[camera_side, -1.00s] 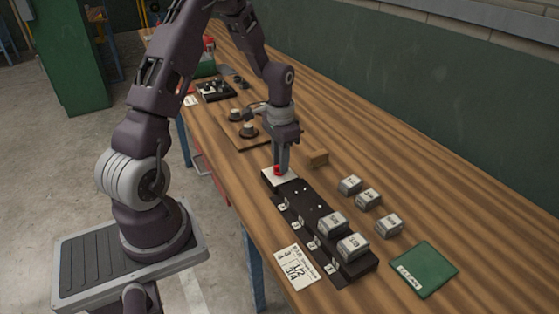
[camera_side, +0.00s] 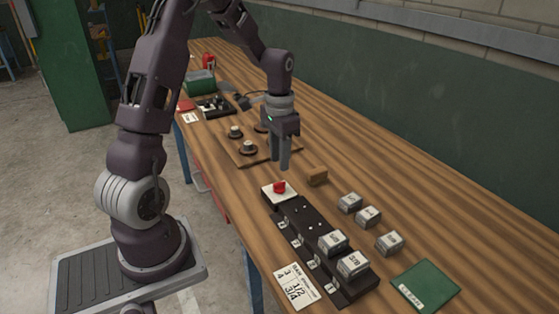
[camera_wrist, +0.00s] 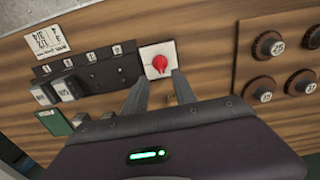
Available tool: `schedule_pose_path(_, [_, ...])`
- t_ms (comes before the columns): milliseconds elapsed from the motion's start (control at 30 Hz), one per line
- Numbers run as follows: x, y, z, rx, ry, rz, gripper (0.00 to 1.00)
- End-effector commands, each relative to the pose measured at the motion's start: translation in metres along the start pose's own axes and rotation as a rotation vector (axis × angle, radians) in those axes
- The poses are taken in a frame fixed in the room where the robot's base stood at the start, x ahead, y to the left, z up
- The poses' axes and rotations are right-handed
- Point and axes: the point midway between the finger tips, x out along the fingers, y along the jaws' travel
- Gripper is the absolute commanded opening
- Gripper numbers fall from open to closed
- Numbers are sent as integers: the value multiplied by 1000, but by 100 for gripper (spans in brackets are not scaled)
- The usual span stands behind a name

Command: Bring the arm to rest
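My gripper (camera_side: 281,168) hangs pointing down above the wooden bench, empty and clear of everything. In the wrist view its two fingers (camera_wrist: 160,88) stand apart with nothing between them. A red knob (camera_side: 279,187) sits on a white plate (camera_side: 268,194) at the far end of a black rack (camera_side: 297,213), below my fingertips and nearer the side camera. The knob also shows in the wrist view (camera_wrist: 160,63), beyond the fingertips and apart from them. Two grey labelled blocks, one (camera_side: 332,242) and another (camera_side: 353,264), sit in the near end of the rack.
A small wooden block (camera_side: 317,176) lies right of the fingers. Several loose grey blocks (camera_side: 368,217) and a green mat (camera_side: 439,284) lie right of the rack. A white card (camera_side: 294,286) lies at its left. A board with dark round pieces (camera_side: 248,148) is behind; bench is bare at right.

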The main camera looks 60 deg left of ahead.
Motion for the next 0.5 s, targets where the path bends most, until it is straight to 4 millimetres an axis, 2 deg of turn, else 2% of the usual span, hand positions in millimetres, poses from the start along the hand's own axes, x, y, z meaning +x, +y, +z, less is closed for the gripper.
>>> schedule_pose_path(67, [-2,1,0,1,2,-2,33])
schedule_pose_path(133, [-16,11,1,5,19,-16,33])
schedule_pose_path(167, [-27,18,3,8,33,-27,33])
schedule_pose_path(267, [-78,59,21,18,109,-70,33])
schedule_pose_path(300, [-98,79,34,20,147,-84,33])
schedule_pose_path(367, [-124,107,58,20,210,-95,33])
schedule_pose_path(400, [-138,125,77,21,254,-94,33])
schedule_pose_path(500, [-159,158,125,20,357,-73,33])
